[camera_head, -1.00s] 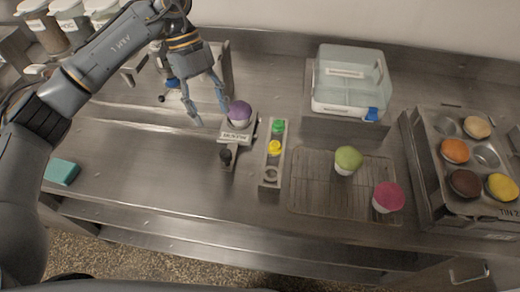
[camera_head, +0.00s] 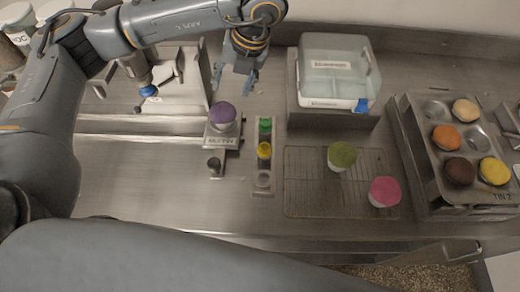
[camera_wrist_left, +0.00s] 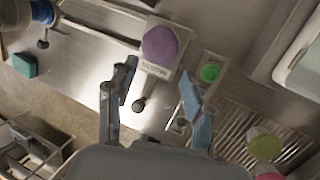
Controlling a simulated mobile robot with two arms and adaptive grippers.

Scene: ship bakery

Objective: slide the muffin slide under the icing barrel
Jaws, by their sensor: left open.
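The muffin slide (camera_head: 222,142) is a small labelled metal carriage bearing a purple-topped muffin (camera_head: 222,113), with a dark round knob (camera_head: 214,165) on its near side. It also shows in the left wrist view (camera_wrist_left: 156,70), with its knob (camera_wrist_left: 138,105) between my fingers in the picture. The icing barrel (camera_head: 136,68), with a blue nozzle (camera_head: 148,91), stands to the left of the slide, so the muffin is not beneath it. My left gripper (camera_head: 233,82) is open and empty, behind and above the muffin, apart from it. My right gripper is out of view.
A panel (camera_head: 263,180) with green and yellow buttons stands right of the slide. A wire rack (camera_head: 305,205) holds green-topped and pink-topped muffins. A clear-lidded box (camera_head: 340,75) stands behind; a muffin tin (camera_head: 425,165) is at right. The counter at front left is clear.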

